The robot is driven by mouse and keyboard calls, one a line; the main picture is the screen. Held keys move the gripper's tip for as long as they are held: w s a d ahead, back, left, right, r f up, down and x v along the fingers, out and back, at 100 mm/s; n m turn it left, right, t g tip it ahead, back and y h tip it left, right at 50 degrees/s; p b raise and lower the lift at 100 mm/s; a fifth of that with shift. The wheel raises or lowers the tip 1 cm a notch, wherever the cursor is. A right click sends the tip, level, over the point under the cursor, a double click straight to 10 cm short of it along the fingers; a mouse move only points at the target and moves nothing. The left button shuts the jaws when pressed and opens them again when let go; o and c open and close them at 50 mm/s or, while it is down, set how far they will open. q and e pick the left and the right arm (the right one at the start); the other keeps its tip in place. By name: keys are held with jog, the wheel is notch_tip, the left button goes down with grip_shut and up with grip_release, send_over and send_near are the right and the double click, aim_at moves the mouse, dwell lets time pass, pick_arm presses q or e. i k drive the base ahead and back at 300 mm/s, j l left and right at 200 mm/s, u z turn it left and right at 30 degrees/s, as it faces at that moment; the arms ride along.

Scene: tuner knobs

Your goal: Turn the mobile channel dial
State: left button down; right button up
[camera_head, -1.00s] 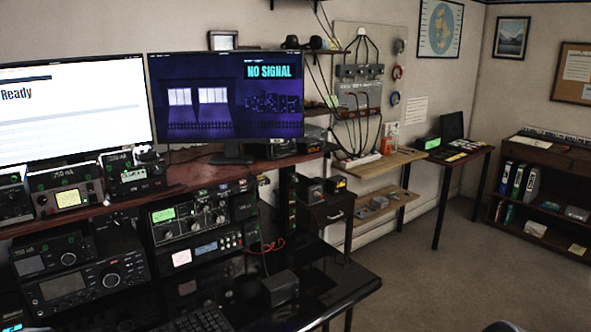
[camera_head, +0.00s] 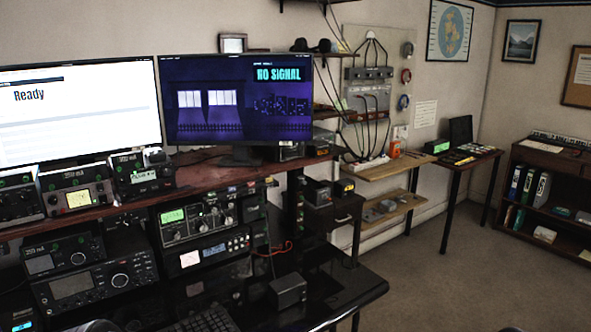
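Several radios with knobs stand at the left, and I cannot tell for sure which one carries the mobile channel dial. A small radio with a green display (camera_head: 144,179) sits on the red-brown shelf. A radio with a green screen and several knobs (camera_head: 197,220) is below the shelf. A large radio with a big round dial (camera_head: 97,285) stands on the lower left, under another radio (camera_head: 62,257). Neither gripper is in view. Small dark rounded shapes at the bottom edge may be parts of my arms.
The black desk (camera_head: 345,290) has a rounded right corner, with a keyboard (camera_head: 205,321) and a small dark box (camera_head: 287,290) on it. Two monitors stand above the shelf; the right monitor (camera_head: 238,100) reads NO SIGNAL. Open carpet (camera_head: 470,275) lies to the right.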

aim_at(165, 171)
jog(key=i+j+u, duration=0.15)
jog(key=j+u, duration=0.2)
jog(key=i+j+u, duration=0.2)
jog(key=j+u, duration=0.2)
